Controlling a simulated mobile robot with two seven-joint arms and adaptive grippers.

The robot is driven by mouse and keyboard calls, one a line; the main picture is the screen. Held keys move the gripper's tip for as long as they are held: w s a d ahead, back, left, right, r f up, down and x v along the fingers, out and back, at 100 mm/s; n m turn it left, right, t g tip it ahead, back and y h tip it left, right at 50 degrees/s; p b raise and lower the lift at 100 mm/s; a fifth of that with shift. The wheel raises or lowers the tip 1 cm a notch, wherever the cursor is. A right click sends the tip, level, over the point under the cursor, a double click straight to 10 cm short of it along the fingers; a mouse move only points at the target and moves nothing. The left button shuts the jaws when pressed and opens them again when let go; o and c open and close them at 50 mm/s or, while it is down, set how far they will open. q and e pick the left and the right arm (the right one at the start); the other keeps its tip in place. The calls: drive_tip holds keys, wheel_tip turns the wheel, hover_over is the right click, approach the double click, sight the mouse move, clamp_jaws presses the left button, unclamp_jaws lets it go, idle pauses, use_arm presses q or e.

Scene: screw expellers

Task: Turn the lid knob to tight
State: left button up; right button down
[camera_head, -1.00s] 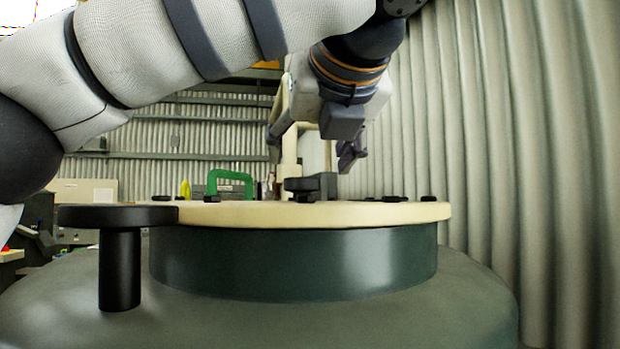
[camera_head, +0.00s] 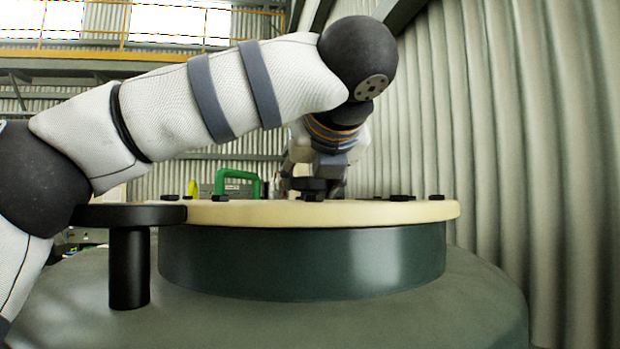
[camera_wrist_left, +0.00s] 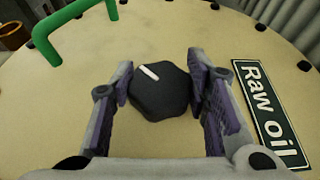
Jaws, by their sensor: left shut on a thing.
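The lid knob (camera_wrist_left: 160,92) is black and lobed, with a white pointer mark that points to the upper left in the left wrist view. It sits on the cream lid (camera_wrist_left: 65,120) and also shows in the head view (camera_head: 308,184). My left gripper (camera_wrist_left: 163,85) has its purple-padded fingers on either side of the knob and is shut on it. In the head view the left gripper (camera_head: 318,186) is low over the lid, partly hidden behind the knob. Any tight marking is not readable. My right gripper is not in view.
A green handle (camera_head: 238,182) stands on the lid left of the knob. A "Raw oil" plate (camera_wrist_left: 270,112) lies right of it. Several black bolts ring the lid's edge. A black round-topped post (camera_head: 128,260) stands at the front left. A corrugated wall (camera_head: 490,150) rises at the right.

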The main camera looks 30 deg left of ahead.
use_arm(q)
drive_tip(key=shift+m+h, duration=0.3)
drive_tip(key=m+t+h, duration=0.2)
drive_tip(key=m+h, duration=0.1)
drive_tip(key=shift+a+m+h, duration=0.1)
drive_tip(key=shift+m+h, duration=0.2)
drive_tip(key=shift+m+t+h, duration=0.3)
drive_tip(key=shift+m+h, duration=2)
drive_tip(key=shift+h, duration=0.4)
drive_tip(key=o, duration=1.2)
drive_tip(key=shift+h, duration=0.3)
drive_tip(key=v, duration=1.2)
